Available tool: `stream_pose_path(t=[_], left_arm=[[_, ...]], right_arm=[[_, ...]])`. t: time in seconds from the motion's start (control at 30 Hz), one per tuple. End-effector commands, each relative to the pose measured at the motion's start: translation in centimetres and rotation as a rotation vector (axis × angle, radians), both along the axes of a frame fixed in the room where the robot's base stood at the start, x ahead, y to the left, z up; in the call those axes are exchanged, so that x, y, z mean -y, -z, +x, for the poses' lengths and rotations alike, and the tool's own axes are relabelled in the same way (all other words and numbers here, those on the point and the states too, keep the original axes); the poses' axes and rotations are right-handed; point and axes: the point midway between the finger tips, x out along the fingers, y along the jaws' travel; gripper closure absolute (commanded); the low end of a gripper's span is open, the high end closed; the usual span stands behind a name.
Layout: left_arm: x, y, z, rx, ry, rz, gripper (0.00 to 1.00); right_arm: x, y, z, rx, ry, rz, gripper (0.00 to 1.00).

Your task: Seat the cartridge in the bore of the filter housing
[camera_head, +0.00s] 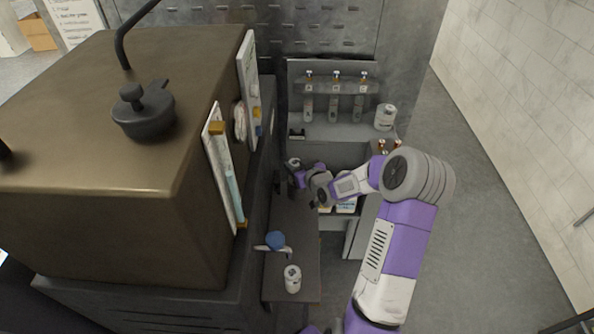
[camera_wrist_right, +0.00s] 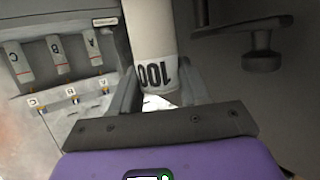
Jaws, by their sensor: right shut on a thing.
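My right gripper (camera_wrist_right: 159,90) is shut on a white cartridge (camera_wrist_right: 152,38) marked "100", which shows upside down between the fingers in the right wrist view. The cartridge's far end runs out of the top of that view. In the head view my right gripper (camera_head: 298,172) is small, over the far end of the narrow dark bench, and the arm hides part of that area. I cannot clearly make out the filter housing or its bore, nor whether the cartridge touches it. My left gripper is not in view.
A white canister (camera_head: 293,279) and a blue round-topped object (camera_head: 275,241) stand on the near bench. Another white canister (camera_head: 385,117) stands on the rear shelf unit, by several labelled tubes (camera_head: 336,105). A large brown cabinet (camera_head: 90,170) bounds the left. Floor at right is clear.

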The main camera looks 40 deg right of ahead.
Motion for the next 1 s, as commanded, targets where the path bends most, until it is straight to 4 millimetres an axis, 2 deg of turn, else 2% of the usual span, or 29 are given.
stream_pose_path(t=[0.03, 0.07, 0.1, 0.27, 0.53, 0.67, 0.77, 1.0], left_arm=[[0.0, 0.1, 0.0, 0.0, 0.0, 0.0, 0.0], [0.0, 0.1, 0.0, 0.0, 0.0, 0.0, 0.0], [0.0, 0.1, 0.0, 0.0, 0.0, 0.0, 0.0], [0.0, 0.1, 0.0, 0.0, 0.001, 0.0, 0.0], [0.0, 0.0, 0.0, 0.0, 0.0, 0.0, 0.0], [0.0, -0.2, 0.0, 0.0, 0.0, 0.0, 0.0], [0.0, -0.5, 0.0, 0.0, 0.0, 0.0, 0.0], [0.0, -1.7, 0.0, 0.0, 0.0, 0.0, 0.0]], right_arm=[[-0.2, 2.0, -0.9, -0.049, 0.0, 0.022, 1.0], [-0.2, 2.0, -0.9, -0.05, 0.001, 0.022, 1.0], [-0.2, 2.1, -0.9, -0.051, 0.002, 0.022, 0.52], [-0.2, 1.8, -0.8, -0.047, 0.001, 0.02, 0.27], [-0.2, 1.4, -0.7, -0.038, 0.0, 0.016, 0.26], [-0.2, 1.0, -1.4, -0.037, 0.0, 0.015, 0.26], [-0.3, 0.3, -2.7, -0.037, 0.002, 0.013, 0.26], [-1.0, -1.8, -7.5, -0.037, 0.003, 0.012, 0.26]])
